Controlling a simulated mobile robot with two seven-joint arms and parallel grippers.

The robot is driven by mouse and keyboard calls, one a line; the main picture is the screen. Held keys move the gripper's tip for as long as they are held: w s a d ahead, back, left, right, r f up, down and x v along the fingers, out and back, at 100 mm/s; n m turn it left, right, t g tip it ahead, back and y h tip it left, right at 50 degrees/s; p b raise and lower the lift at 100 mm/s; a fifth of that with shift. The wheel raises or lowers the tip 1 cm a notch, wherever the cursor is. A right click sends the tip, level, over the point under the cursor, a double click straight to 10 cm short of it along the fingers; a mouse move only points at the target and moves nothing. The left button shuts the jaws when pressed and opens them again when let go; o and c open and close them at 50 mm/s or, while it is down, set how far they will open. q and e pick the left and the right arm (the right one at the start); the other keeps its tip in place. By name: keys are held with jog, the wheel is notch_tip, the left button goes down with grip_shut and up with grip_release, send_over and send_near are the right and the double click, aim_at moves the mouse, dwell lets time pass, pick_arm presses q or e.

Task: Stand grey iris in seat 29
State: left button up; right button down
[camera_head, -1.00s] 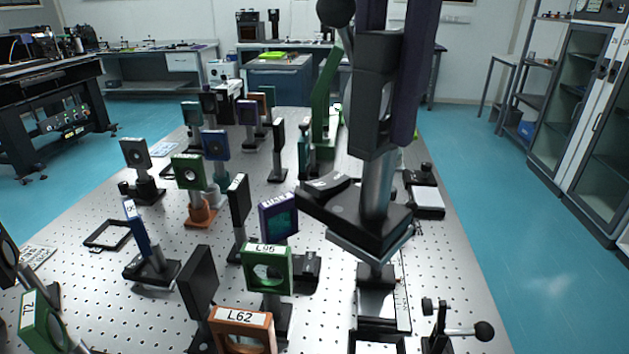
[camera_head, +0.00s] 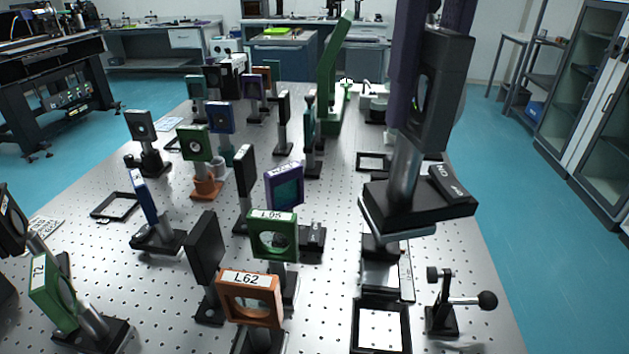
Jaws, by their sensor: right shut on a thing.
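My right gripper (camera_head: 425,60), with dark purple fingers, comes down from the top right. It is shut on a dark grey upright mount (camera_head: 446,95), which appears to be the grey iris. The mount is seen nearly edge-on, with part of its opening showing. Its steel post and black base hang upright above the table, apart from it. Empty black seat frames lie on the table: one at the front right (camera_head: 408,330), one farther back (camera_head: 372,154) and one at the left (camera_head: 93,212). I cannot read which is seat 29. My left gripper is out of view.
A lever clamp (camera_head: 441,318) stands right of the front frame, a low black block (camera_head: 380,272) behind it. The orange L62 mount (camera_head: 247,281) and green L95 mount (camera_head: 273,216) stand left. Several other mounts crowd the table's left half. A tall green arm (camera_head: 330,90) stands behind.

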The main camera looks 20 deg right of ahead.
aim_at(412, 214)
jog(key=m, duration=0.4)
jog(key=f+m, duration=0.1)
jog(key=m, duration=0.1)
jog(key=shift+w+d+m, duration=0.1)
jog(key=shift+d+m, duration=0.2)
jog(key=shift+m, duration=0.1)
jog(key=m, duration=0.4)
jog(key=shift+d+f, duration=0.2)
jog(key=m, duration=0.4)
jog(key=f+m, duration=0.1)
jog(key=m, duration=0.1)
jog(key=shift+d+b, duration=0.3)
jog(key=shift+d, duration=0.05)
jog(key=m, duration=0.4)
jog(key=shift+d+f, duration=0.2)
jog(key=shift+d, duration=0.05)
jog(key=shift+f+m, duration=0.15)
jog(key=shift+m, duration=0.35)
notch_tip(412, 214, down, 10)
jog(key=b, duration=0.4)
notch_tip(412, 214, down, 10)
jog(key=shift+b, duration=0.3)
